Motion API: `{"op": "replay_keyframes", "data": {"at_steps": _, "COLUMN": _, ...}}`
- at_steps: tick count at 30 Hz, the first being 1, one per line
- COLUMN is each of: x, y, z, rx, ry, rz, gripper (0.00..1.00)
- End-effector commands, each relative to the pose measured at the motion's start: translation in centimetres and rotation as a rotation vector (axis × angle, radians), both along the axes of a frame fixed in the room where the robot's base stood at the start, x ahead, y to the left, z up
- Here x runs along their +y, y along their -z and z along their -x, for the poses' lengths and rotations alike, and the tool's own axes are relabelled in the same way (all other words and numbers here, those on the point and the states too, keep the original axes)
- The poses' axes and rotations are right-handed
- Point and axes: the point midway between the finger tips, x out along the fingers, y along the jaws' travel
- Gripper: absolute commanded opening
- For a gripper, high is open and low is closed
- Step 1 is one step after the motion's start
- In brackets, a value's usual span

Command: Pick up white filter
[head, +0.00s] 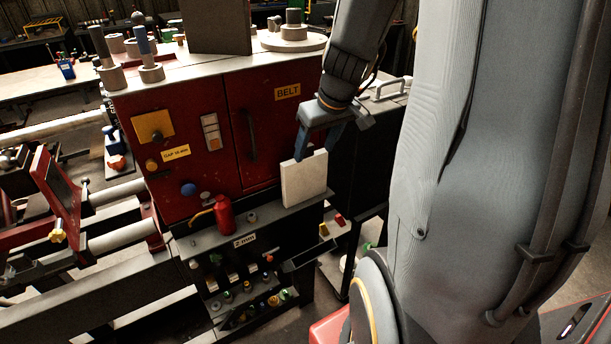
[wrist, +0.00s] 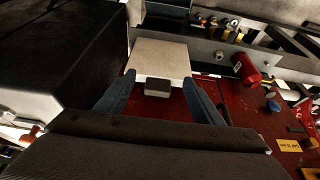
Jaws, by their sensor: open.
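The white filter (head: 304,180) is a pale, flat square block. It stands upright on the grey ledge (head: 265,214) at the front of the red machine. In the wrist view the filter (wrist: 160,57) lies straight ahead, with a small grey block at its near edge. My gripper (head: 318,150) is above the filter's top edge, pointing down. Its blue fingers are open, and in the wrist view my gripper (wrist: 159,80) has one fingertip near each side of the filter's near edge. I cannot tell whether either finger touches it. The filter's back face is hidden.
A red bottle (head: 225,216) stands on the ledge left of the filter. The red cabinet (head: 205,130) rises close behind, and a black cabinet (head: 350,158) stands to the right. Below the ledge are racks with several small coloured items (head: 262,296).

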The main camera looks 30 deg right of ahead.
Motion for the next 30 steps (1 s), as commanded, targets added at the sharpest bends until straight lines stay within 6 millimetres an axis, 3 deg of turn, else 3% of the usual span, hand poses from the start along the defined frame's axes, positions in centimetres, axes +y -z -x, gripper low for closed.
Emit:
{"op": "replay_keyframes", "data": {"at_steps": 8, "x": 0.2, "y": -0.1, "z": -3.8, "rx": 0.002, "ry": -0.002, "rz": 0.000, "gripper": 0.61}}
{"op": "replay_keyframes", "data": {"at_steps": 12, "x": 0.2, "y": 0.9, "z": -4.1, "rx": 0.002, "ry": 0.000, "rz": -0.001, "gripper": 0.61}}
{"op": "replay_keyframes", "data": {"at_steps": 21, "x": 0.2, "y": 1.1, "z": -4.2, "rx": 0.000, "ry": 0.000, "rz": 0.000, "gripper": 0.61}}
{"op": "replay_keyframes", "data": {"at_steps": 30, "x": 0.2, "y": 1.1, "z": -4.2, "rx": 0.000, "ry": 0.000, "rz": 0.000, "gripper": 0.10}}
